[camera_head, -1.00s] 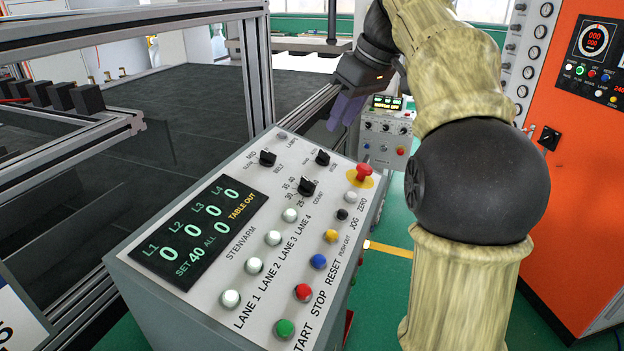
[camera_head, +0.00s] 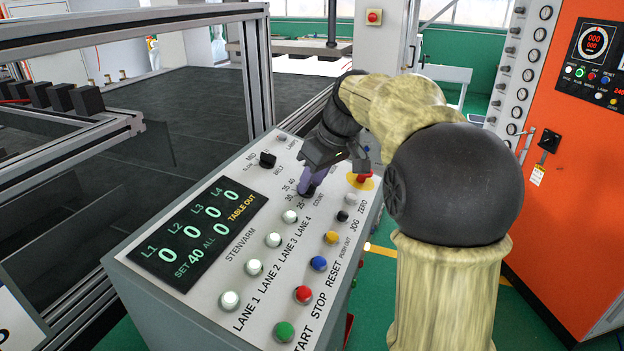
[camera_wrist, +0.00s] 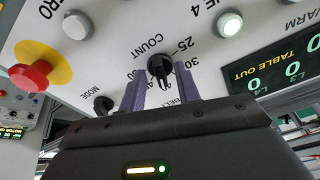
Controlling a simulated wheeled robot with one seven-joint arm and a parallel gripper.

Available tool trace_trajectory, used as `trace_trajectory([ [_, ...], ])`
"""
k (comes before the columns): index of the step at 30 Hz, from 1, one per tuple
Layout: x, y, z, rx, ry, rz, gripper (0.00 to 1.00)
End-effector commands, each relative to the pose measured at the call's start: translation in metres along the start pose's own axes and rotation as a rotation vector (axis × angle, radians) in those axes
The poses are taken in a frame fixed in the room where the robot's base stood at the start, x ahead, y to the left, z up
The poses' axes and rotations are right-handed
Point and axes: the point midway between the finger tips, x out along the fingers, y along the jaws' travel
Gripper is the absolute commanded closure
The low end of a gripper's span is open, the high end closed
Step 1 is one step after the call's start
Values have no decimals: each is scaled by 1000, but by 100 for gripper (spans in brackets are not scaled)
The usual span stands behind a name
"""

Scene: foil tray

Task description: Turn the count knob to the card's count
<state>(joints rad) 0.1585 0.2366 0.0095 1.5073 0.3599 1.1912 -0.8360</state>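The black count knob (camera_wrist: 160,66) stands on the panel, with 25, 30, 35 and 40 printed around it. In the head view the knob (camera_head: 308,193) is partly covered by my fingers. My gripper (camera_wrist: 159,73) is open, with one purple finger on each side of the knob and a visible gap to it. In the head view my gripper (camera_head: 311,184) is low over the panel. The display (camera_head: 207,233) reads SET 40, with zeros for the lanes. The knob's exact pointing is hard to read. No readable card shows; a white sheet (camera_head: 18,325) is cut off at lower left.
A red mushroom button (camera_wrist: 32,76) on a yellow base sits near the count knob. The mode knob (camera_wrist: 103,105) and belt knob (camera_head: 267,160) are also close. White lane buttons (camera_head: 254,267) and coloured buttons (camera_head: 303,294) fill the panel's lower part.

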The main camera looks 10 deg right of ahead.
Motion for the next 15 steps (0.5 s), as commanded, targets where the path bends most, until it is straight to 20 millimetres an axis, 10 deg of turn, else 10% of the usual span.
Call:
trace_trajectory([
  [10, 6, 0, 0, -1, 0, 0, 67],
  [15, 5, 0, 0, -1, 0, 0, 100],
])
